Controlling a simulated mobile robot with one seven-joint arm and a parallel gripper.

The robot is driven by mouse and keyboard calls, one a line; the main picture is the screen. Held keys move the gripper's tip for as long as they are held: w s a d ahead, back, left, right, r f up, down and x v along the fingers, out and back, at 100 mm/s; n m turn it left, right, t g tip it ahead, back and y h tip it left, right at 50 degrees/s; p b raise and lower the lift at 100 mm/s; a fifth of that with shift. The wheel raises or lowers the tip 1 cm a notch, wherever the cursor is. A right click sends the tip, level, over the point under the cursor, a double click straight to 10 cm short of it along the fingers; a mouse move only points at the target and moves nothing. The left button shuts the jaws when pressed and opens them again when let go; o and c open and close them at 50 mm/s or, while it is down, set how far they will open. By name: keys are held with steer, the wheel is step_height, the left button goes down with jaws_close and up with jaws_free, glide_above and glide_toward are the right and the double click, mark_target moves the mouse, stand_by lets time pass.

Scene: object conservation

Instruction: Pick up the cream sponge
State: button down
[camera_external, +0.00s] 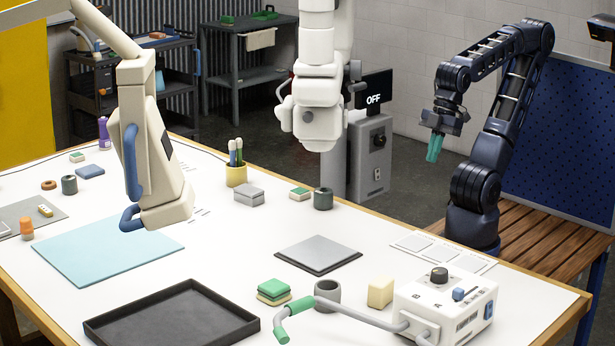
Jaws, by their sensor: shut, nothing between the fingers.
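The cream sponge (381,293) is a small pale block standing upright on the near right of the white worktable, just left of the white control box. My gripper (434,150) is at the end of the dark navy arm on the right. Its green finger ends hang downward and are shut, with nothing held. It hangs in the air, apart from and well above the sponge, beyond it in the picture. No part of the sponge is touched by my gripper.
A white control box (446,306) with a grey green-tipped tube (345,306) stands by the sponge. A grey cup (327,294), stacked green sponges (273,290) and a black tray (110,324) lie leftward. A white arm (318,85) and a cream arm (140,85) overhang the scene.

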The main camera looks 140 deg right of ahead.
steer(key=shift+c, duration=2)
jaws_free()
steer(key=shift+w, duration=0.1)
steer(key=n+g, duration=0.5)
steer(key=n, duration=1.5)
glide_above(382, 280)
steer(key=f, duration=1.2)
steer(key=shift+s+d+f, duration=0.1)
steer(key=shift+s+d, duration=0.05)
steer(key=shift+s, duration=0.2)
steer(key=shift+w+f, duration=0.2)
steer(key=shift+f, duration=0.35)
steer(key=shift+w+f, duration=0.2)
steer(key=shift+f, duration=4.9)
